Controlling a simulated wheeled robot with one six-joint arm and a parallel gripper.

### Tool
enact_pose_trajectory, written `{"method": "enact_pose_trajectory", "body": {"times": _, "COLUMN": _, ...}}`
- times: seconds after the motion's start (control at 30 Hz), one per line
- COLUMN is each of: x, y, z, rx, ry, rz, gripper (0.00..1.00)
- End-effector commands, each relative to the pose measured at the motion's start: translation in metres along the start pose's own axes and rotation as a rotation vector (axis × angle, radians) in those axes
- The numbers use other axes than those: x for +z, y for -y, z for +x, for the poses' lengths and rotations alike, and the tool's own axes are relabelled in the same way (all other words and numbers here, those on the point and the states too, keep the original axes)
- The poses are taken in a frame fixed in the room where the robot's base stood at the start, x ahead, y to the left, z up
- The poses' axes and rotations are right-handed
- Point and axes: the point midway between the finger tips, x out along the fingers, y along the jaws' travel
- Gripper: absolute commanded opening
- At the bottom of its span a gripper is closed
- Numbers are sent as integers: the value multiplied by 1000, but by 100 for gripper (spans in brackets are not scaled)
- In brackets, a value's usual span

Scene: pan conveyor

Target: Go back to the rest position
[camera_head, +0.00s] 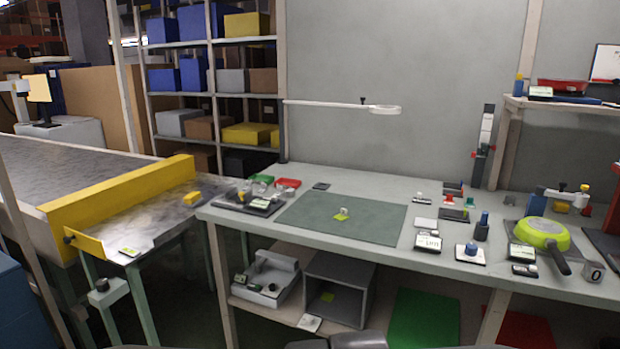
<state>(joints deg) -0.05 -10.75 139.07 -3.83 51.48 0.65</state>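A bright green pan (543,233) with a dark handle sits at the right end of the grey workbench (330,180). Its handle points toward the bench's front edge. A dark slab shows behind and beside the pan. My gripper does not show in this view, so I cannot see its fingers. A grey rounded part at the bottom edge, below the bench, looks like part of my own body.
A conveyor (80,165) with a yellow guard (120,205) stands at the left. A dark green mat (342,219) covers the bench's middle, with a small item on it. Several small devices crowd the bench's right side. A lamp (345,106) overhangs the bench.

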Motion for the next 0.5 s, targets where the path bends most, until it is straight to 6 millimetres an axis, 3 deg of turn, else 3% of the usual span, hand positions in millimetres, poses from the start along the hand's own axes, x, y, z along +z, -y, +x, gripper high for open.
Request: {"method": "enact_pose_trajectory", "body": {"times": 0.5, "x": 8, "y": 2, "z": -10, "rx": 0, "ry": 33, "rz": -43, "gripper": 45}}
